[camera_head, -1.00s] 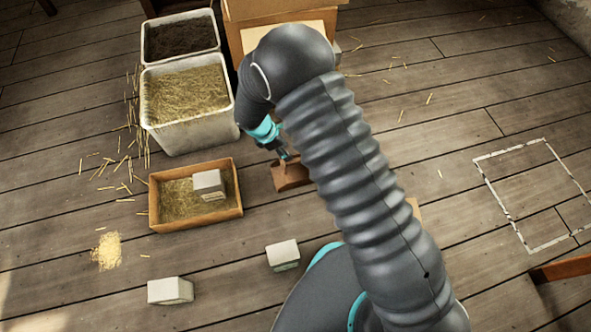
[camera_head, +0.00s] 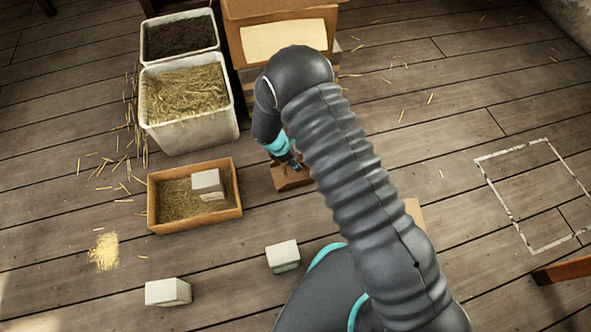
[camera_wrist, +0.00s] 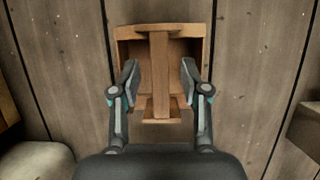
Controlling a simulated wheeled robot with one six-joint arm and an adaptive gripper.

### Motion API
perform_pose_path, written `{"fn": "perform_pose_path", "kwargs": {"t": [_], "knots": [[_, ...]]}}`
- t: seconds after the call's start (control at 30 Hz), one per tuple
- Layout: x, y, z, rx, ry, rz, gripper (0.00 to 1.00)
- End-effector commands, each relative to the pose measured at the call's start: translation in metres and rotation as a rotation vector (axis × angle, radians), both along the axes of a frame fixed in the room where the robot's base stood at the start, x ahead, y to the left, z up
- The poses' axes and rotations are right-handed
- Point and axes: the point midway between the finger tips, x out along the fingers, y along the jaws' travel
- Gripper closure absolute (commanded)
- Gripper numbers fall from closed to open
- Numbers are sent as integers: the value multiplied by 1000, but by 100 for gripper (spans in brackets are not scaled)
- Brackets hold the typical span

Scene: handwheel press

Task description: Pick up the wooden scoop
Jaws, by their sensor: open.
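The wooden scoop (camera_wrist: 159,60) lies on the plank floor in the wrist view, a brown open box shape with a bar along its middle. In the head view only part of the scoop (camera_head: 290,178) shows beside my arm. My gripper (camera_wrist: 159,82) is open, with one finger on each side of the scoop's middle bar. The fingertips overlap the scoop's body in the picture; I cannot tell whether they touch it. In the head view my gripper (camera_head: 296,166) is just above the scoop, and my arm hides the area to its right.
A wooden tray (camera_head: 156,205) with straw and a pale block (camera_head: 207,184) stands left of the scoop. Other pale blocks (camera_head: 283,256) (camera_head: 168,292) lie nearer. White bins (camera_head: 195,135) (camera_head: 181,20) stand behind.

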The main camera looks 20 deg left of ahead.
Motion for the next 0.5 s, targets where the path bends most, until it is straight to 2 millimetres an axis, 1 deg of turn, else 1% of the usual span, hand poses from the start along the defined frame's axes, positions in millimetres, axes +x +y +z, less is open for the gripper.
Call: {"fn": "perform_pose_path", "kwargs": {"t": [0.1,0.17,0.2,0.27,0.3,0.5], "knots": [[0,0,1,1,-1,0,54],[0,0,1,0,0,0,69],[0,0,1,0,0,-1,79],[0,0,1,0,0,-1,94],[0,0,1,0,0,-1,100],[0,0,1,1,-1,-1,100]]}}
